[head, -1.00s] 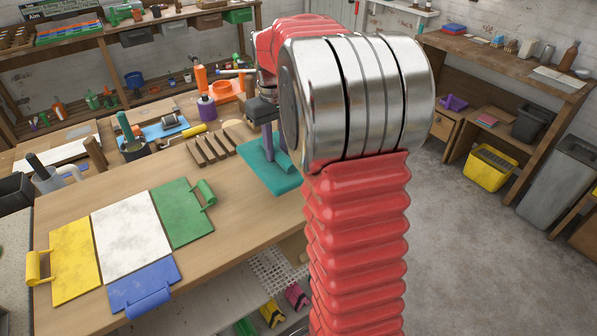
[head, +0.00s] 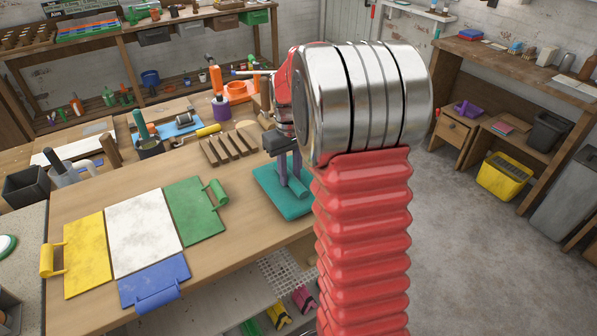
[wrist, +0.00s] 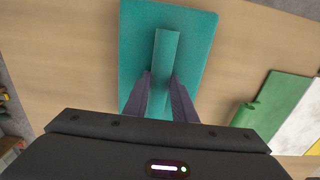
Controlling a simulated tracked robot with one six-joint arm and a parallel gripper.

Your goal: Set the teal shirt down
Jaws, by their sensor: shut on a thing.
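The teal shirt (head: 268,184) is a flat teal slab with a raised ridge along its middle, at the bench's right end. It also shows in the wrist view (wrist: 193,40). My gripper (wrist: 161,78) is shut on the ridge, one dark finger on each side. In the head view my gripper (head: 291,172) points down at the shirt. The shirt lies flat, on or just above the wooden bench top (head: 130,178); I cannot tell whether it touches. My red arm hides its right part.
A slatted wooden rack (head: 230,146) stands behind the shirt. Green (head: 195,212), white (head: 140,232), yellow (head: 84,255) and blue (head: 154,282) boards lie to the left. Bare bench separates the shirt from the green board. The bench's front edge is close to the shirt.

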